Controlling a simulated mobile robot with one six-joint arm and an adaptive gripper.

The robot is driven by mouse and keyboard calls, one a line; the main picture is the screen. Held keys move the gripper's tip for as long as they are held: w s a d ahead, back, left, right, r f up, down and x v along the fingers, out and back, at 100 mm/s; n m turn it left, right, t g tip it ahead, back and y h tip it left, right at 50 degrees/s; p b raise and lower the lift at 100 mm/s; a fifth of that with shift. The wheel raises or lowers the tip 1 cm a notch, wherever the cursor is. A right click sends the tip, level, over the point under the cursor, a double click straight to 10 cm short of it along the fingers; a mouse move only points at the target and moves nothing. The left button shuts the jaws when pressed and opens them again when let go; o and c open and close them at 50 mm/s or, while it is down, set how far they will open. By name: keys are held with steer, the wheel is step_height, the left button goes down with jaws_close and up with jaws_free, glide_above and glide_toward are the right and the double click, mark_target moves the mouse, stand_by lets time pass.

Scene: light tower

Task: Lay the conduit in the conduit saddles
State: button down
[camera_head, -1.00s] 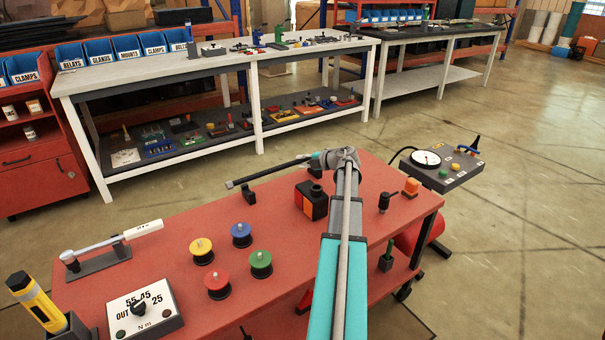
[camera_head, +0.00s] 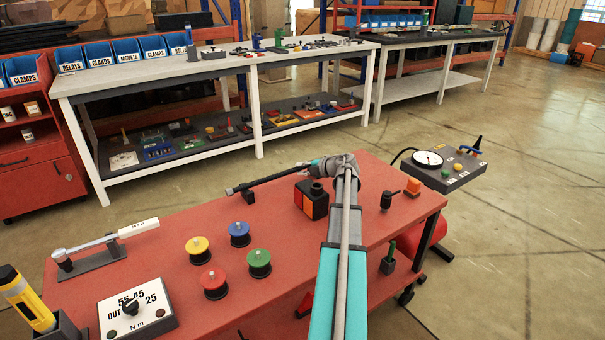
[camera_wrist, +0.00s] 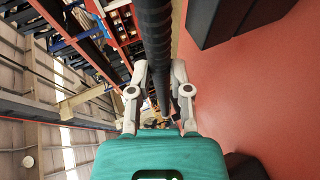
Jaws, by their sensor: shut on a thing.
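The conduit is a long black rod (camera_head: 262,181) held above the far edge of the red cart top. My gripper (camera_head: 307,166), with a teal body, is shut on it near its right end in the head view. In the wrist view the conduit (camera_wrist: 152,40) runs from the top edge down between the two grey fingers of my gripper (camera_wrist: 160,88).
The red cart top (camera_head: 150,285) carries several coloured spools, a torque wrench (camera_head: 105,243), a white dial box (camera_head: 137,309) and a black-and-orange block (camera_head: 311,199) just below my gripper. A white bench (camera_head: 215,66) stands behind. Open floor (camera_head: 530,190) lies right.

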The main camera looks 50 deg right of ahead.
steer(key=shift+f+b, duration=0.55)
steer(key=shift+f, duration=0.05)
steer(key=c, duration=0.6)
jaws_free()
steer(key=shift+o, duration=0.2)
steer(key=shift+r, duration=0.2)
steer(key=shift+r+p, duration=0.4)
steer(key=shift+p, duration=0.15)
steer(key=shift+s+r, duration=0.15)
steer(key=shift+r, duration=0.1)
steer(key=p+v, duration=0.4)
steer(key=v, duration=0.7)
steer(key=shift+s, duration=0.35)
steer(key=shift+r, duration=0.1)
